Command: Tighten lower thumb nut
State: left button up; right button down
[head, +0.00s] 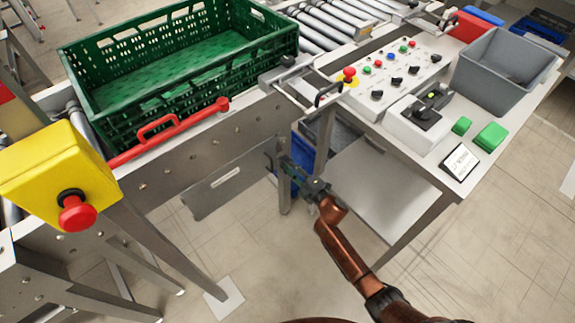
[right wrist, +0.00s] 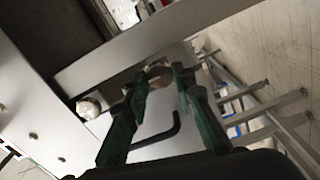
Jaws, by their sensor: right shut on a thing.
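My right gripper (head: 280,166) reaches in low beside the conveyor's side plate, under its edge. In the right wrist view the green fingers of the right gripper (right wrist: 158,82) stand on either side of a silver round thumb nut (right wrist: 158,70) and are shut on it. The nut sits at a grey metal bar. A second round silver knob (right wrist: 88,106) shows to the left, apart from the fingers. I cannot tell from the picture how tight the nut is. In the head view the nut is hidden by the gripper. My left gripper is not in view.
A green crate (head: 270,48) stands on the conveyor behind a red handle bar (head: 165,140). A grey plate with a slot (head: 212,190) hangs left of the gripper. A control table (head: 450,178) stands right. A black hooked rod (right wrist: 160,138) shows between the fingers.

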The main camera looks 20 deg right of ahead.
jog(key=shift+d, duration=0.1)
jog(key=c, duration=1.6)
grip_release()
jog(key=v, duration=1.2)
